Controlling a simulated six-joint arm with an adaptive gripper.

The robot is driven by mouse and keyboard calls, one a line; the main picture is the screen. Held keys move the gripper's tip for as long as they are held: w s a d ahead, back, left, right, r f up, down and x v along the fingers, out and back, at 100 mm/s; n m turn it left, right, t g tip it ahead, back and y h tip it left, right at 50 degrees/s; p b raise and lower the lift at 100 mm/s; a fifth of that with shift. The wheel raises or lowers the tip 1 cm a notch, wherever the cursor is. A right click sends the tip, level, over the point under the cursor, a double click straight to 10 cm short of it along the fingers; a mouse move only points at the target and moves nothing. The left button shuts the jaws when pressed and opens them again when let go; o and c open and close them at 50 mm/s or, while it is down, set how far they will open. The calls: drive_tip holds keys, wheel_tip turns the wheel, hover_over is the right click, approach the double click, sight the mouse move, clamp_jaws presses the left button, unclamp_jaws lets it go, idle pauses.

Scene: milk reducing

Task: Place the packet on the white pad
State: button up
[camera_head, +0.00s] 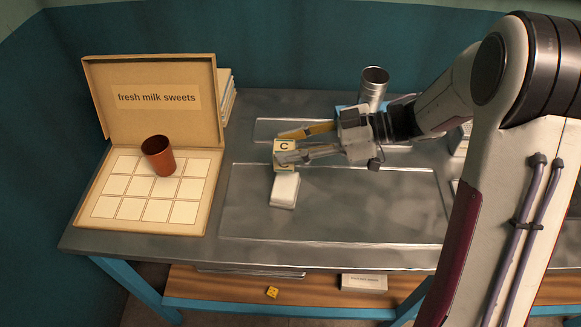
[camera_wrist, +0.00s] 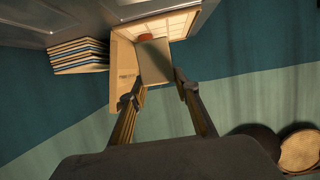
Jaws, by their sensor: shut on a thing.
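The packet (camera_head: 284,146) is a small cream block with a yellow band and a dark letter C, upright between my fingertips. My gripper (camera_head: 290,147) reaches in from the right and is shut on it; one finger crosses its front. In the wrist view the packet (camera_wrist: 155,60) shows as a plain tan face between the two fingertips (camera_wrist: 158,88). The white pad (camera_head: 284,190) is a small white block on the metal worktop, just below the packet in the head view. I cannot tell whether the packet touches it. The pad is not visible in the wrist view.
An open box (camera_head: 104,210) marked "fresh milk sweets", with a gridded base and a brown cup (camera_head: 158,155) on it, stands at the left. A metal cup (camera_head: 373,88) stands behind my gripper. A recessed tray (camera_head: 340,215) right of the pad is clear.

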sight(293, 166)
drive_tip(key=shift+f, duration=1.55)
drive_tip(key=shift+f, duration=1.85)
drive_tip(key=shift+f, duration=0.15)
drive_tip(key=o, duration=1.1)
drive_tip(key=shift+d+r, duration=0.15)
drive_tip(key=shift+r, duration=0.05)
drive_tip(key=shift+v, duration=5.85)
